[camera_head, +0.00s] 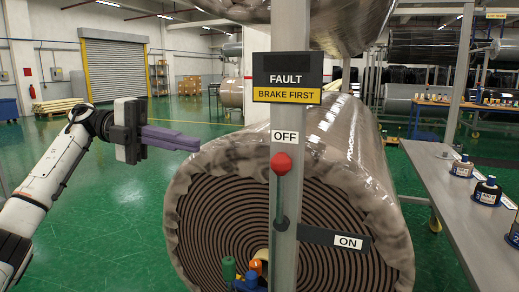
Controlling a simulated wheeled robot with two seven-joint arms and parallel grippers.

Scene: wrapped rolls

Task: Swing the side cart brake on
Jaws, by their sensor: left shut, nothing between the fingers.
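The brake lever (280,195) is a dark rod with a red knob (281,163) on a grey upright post (288,110). It stands upright from its lower pivot, with the knob just below the OFF label (284,137). The ON label (348,242) sits on a dark arm reaching right from the post, level with a point a little below the pivot. A sign (287,79) above reads FAULT, BRAKE FIRST. My left gripper (190,143), with purple fingers, is shut and empty, left of the knob and apart from it. My right gripper is not in view.
A large wrapped roll (340,150) lies behind the post, and another (350,15) hangs above. A grey table (470,235) with several small bottles stands at the right. Green, orange and blue parts (229,268) show low by the post. Green floor (125,205) is clear at left.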

